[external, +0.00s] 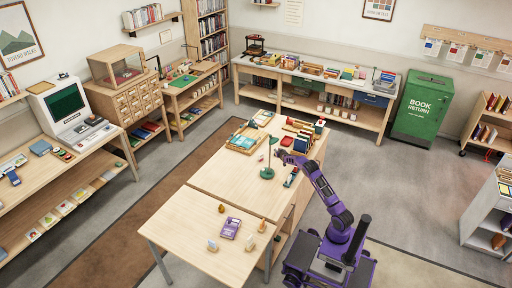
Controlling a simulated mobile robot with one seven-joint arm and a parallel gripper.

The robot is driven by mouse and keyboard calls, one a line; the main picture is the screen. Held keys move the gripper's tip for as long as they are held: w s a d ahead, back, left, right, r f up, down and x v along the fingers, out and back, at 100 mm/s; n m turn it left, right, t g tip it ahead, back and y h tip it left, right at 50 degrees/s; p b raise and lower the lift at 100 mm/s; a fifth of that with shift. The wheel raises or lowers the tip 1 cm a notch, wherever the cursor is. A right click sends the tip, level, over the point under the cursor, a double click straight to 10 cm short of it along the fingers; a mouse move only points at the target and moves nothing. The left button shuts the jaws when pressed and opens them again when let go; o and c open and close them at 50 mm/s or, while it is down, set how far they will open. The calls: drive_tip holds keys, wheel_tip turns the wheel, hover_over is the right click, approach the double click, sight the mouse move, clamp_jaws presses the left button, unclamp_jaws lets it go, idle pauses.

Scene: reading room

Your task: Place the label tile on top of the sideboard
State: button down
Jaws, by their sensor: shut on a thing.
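My gripper (279,154) is over the far half of the long wooden table, just right of the green desk lamp. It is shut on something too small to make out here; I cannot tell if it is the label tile. I cannot pick out a label tile elsewhere with certainty. A long, low wooden unit with a pale top (313,76) stands along the back wall and may be the sideboard. Its top carries a press, book rows and trays. My gripper is well in front of it.
The wooden table (215,180) holds a green lamp (267,172), book trays (246,140), a purple device (230,228) and several small pieces. A green book return bin (422,106) stands at the back right.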

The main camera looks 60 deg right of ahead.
wheel_tip(320, 180, down, 8)
drive_tip(key=shift+r+b, duration=0.1)
drive_tip(key=shift+b, duration=0.2)
drive_tip(key=c, duration=0.8)
unclamp_jaws()
drive_tip(key=shift+v, duration=3.75)
